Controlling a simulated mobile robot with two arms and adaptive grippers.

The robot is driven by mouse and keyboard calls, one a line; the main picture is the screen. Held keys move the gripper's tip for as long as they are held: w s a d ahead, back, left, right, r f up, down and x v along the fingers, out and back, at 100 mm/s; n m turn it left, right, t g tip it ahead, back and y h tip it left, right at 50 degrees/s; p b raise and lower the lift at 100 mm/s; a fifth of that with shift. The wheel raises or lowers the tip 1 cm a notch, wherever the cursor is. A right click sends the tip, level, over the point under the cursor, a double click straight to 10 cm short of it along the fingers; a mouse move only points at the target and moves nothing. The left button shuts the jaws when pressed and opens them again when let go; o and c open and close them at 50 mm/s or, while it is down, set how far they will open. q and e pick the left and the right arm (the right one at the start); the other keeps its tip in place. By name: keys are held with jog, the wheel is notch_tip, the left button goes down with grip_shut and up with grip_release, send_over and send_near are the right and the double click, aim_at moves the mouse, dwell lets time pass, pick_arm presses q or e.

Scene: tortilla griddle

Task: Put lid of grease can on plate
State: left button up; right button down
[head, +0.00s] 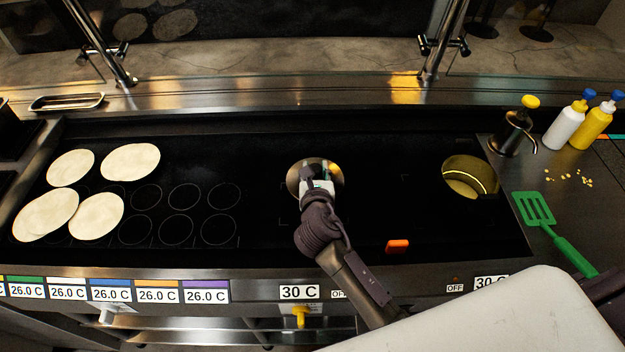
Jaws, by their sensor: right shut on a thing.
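A round metal lid (296,177) shows over the middle of the black griddle plate (380,170). My right gripper (318,178) is shut on the lid from above and covers much of it. I cannot tell whether the lid touches the griddle surface or hangs a little above it. To the right, the open round grease can (474,167) is set into the griddle's right part, with a shiny golden inside and no lid on it. My left gripper is not in view.
Several tortillas (130,161) lie on the griddle's left part. On the right counter are a green spatula (538,210), a pump bottle (513,132), a white bottle (566,125) and a yellow bottle (592,127).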

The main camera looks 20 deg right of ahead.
jog(key=shift+w+a+f, duration=0.2)
jog(key=shift+w, duration=0.1)
jog(key=shift+f, duration=0.3)
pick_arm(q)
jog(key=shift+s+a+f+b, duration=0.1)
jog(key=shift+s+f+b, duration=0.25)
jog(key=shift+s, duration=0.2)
pick_arm(e)
jog(key=shift+f, duration=1.75)
jog(key=c, duration=0.8)
grip_release()
jog(key=shift+f, duration=0.15)
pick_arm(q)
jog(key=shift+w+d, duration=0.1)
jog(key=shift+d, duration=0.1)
